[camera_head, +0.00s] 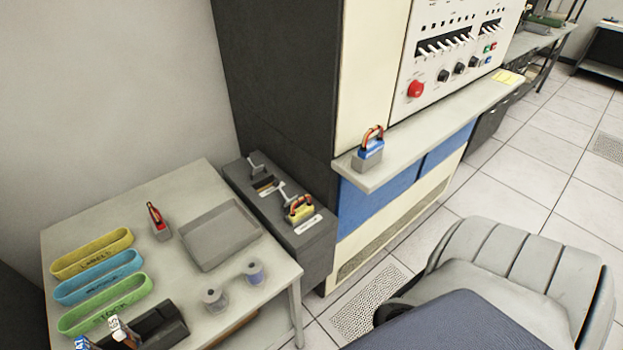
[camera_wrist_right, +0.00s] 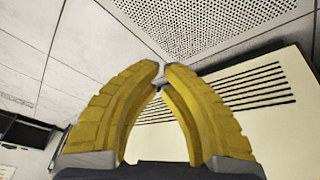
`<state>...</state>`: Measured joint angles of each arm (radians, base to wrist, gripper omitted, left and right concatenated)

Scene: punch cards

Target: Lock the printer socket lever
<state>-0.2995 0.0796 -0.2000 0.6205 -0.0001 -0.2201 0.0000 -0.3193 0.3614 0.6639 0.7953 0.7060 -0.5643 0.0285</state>
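A dark grey socket box (camera_head: 270,215) stands between the table and the tall cabinet. A yellow plug (camera_head: 300,212) with a red-orange looped handle sits in its near socket. A light grey lever (camera_head: 283,190) stands raised behind that plug. A second lever (camera_head: 256,162) stands at the far socket, where no plug shows. A white label (camera_head: 308,224) lies by the near socket, too small to read. My right gripper (camera_wrist_right: 162,72) shows only in the right wrist view, its yellow fingertips nearly together with nothing between them. My left gripper is out of view.
A blue plug (camera_head: 369,154) stands on the cabinet ledge (camera_head: 420,135). The table (camera_head: 130,200) holds a red plug (camera_head: 158,222), a grey tray (camera_head: 218,235), coloured label trays (camera_head: 92,253) and small spools (camera_head: 214,298). A grey chair (camera_head: 500,270) stands at lower right.

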